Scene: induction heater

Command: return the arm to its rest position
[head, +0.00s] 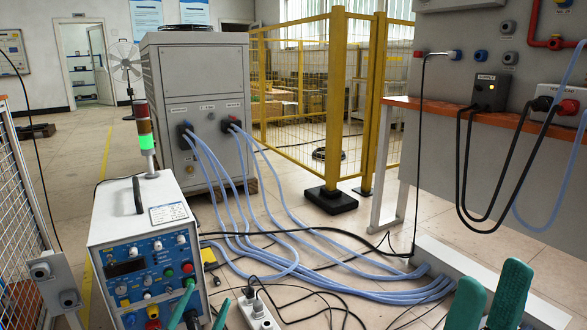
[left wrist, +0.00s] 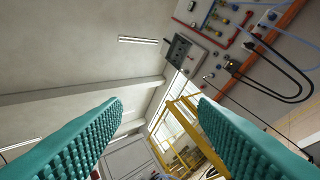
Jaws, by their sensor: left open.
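My left gripper (head: 205,298) shows at the bottom of the head view, just right of the control unit's front panel. Only the tips of its two teal fingers show there, pointing up and apart. In the left wrist view its ribbed teal fingers (left wrist: 158,112) are wide apart with nothing between them. My right gripper (head: 492,283) is at the bottom right of the head view. Its two teal fingers stand up with a gap between them, and I see nothing held. The lower parts of both grippers are outside the head view.
The white control unit (head: 175,189) with its lit green lamp stands beside my left gripper. A power strip (head: 259,315) lies close by. Blue hoses (head: 340,285) run from the grey cabinet (head: 168,78) across the floor. An orange-edged shelf (head: 440,108) and yellow fence (head: 335,100) stand behind.

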